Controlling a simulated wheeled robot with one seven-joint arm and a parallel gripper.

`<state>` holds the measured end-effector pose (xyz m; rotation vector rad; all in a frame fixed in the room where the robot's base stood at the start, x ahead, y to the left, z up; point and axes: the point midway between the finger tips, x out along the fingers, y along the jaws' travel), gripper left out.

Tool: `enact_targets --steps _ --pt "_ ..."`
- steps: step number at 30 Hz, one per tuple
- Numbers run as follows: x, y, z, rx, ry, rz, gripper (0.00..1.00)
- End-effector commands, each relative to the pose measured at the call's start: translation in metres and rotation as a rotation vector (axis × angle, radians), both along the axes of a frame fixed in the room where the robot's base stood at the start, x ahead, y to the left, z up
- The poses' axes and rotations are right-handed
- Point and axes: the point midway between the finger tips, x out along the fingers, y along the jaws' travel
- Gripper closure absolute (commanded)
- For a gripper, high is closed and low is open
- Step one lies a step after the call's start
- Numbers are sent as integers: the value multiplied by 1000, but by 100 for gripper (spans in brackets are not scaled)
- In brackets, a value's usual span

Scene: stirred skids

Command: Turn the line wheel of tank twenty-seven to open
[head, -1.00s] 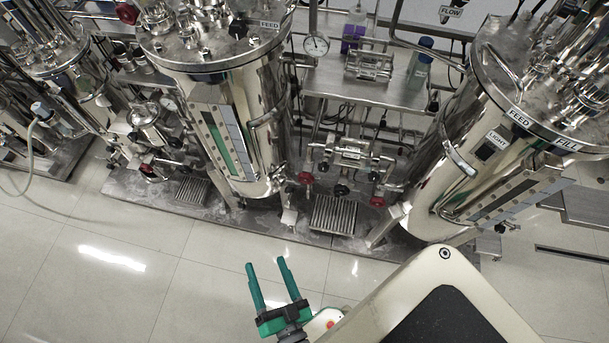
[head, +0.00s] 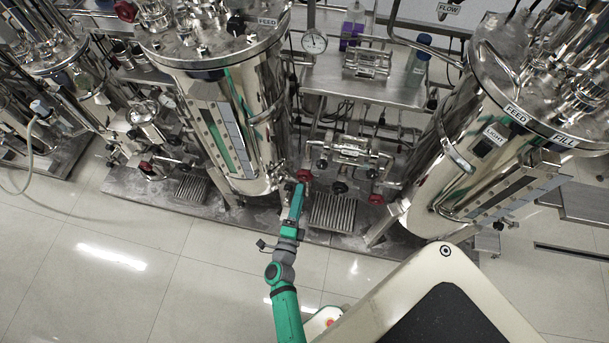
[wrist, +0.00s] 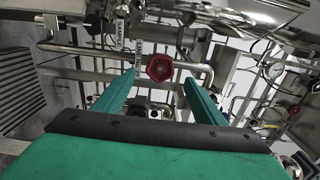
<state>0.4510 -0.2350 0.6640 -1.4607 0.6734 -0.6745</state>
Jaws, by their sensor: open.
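A red hand wheel (head: 304,175) sits low on the piping beside the middle steel tank (head: 262,105). My gripper (head: 297,190) has its fingertips close to this wheel in the head view. In the wrist view the red wheel (wrist: 159,67) shows between the two green fingers of my open gripper (wrist: 159,77), ahead of them. I cannot tell whether the fingertips reach around its rim; nothing looks gripped. No tank number is readable, so I cannot tell from it which tank is twenty-seven.
Black knobs and another red wheel (head: 375,198) sit to the right on the same piping. A second large tank (head: 440,190) stands at the right. In the wrist view a "SAMPLE" tag (wrist: 120,35) hangs near the pipes. A drain grate (head: 333,212) lies below.

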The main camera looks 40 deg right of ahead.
Motion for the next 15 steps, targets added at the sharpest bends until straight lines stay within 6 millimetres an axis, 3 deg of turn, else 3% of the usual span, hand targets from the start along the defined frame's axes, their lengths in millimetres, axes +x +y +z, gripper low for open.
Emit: enact_targets --steps 6,15 --pt "26 -32 2 -3 -1 -2 36" --pt "52 -63 1 -3 0 -3 36"
